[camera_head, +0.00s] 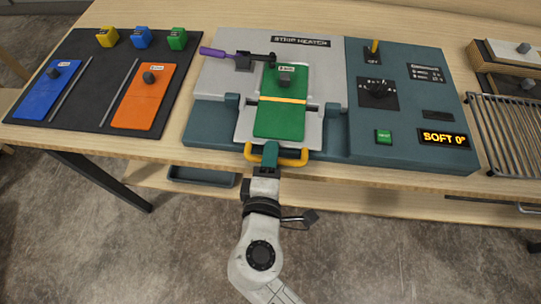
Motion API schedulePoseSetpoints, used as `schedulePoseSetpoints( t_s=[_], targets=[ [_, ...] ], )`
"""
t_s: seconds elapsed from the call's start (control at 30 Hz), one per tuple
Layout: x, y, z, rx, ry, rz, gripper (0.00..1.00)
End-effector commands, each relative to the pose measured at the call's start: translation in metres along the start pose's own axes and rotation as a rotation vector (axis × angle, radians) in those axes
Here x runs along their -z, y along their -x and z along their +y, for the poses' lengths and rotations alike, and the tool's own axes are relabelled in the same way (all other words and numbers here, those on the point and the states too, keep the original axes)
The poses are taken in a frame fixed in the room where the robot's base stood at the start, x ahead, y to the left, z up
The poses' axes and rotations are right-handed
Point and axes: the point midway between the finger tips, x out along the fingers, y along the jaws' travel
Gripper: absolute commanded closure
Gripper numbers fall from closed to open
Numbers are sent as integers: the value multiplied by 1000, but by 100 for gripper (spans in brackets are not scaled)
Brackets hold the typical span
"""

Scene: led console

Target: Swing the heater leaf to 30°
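The strip heater (338,70) is a teal and grey console on the table. Its light grey leaf (246,127) lies flat at the front, with a yellow handle (299,158) along its near edge. A green sheet (278,121) with an orange line across it lies over the bed and the leaf. My gripper (270,150) is at the middle of the yellow handle, its teal end overlapping the bar. Whether the fingers are closed on the bar is too small to tell. The display (443,139) reads "SOFT 0°".
A purple-handled clamp (225,53) reaches over the green sheet's far end. A black mat (84,80) at left holds blue and orange sheets and small coloured blocks. A wire rack (508,135) stands at far right.

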Motion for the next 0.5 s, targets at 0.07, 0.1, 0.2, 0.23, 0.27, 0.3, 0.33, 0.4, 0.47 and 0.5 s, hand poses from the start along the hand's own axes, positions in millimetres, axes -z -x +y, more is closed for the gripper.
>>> schedulePoseSetpoints(
  t_s=[0.07, 0.1, 0.2, 0.23, 0.27, 0.3, 0.33, 0.4, 0.47, 0.5],
  targets=[
    [0, 0, 0, 0, 0, 0, 62],
    [0, 0, 0, 0, 0, 0, 62],
    [0, 0, 0, 0, 0, 0, 66],
    [0, 0, 0, 0, 0, 0, 69],
    [0, 0, 0, 0, 0, 0, 72],
    [0, 0, 0, 0, 0, 0, 76],
    [0, 0, 0, 0, 0, 0, 79],
    [0, 0, 0, 0, 0, 0, 85],
    [0, 0, 0, 0, 0, 0, 91],
    [0, 0, 0, 0, 0, 0, 95]
  ],
)
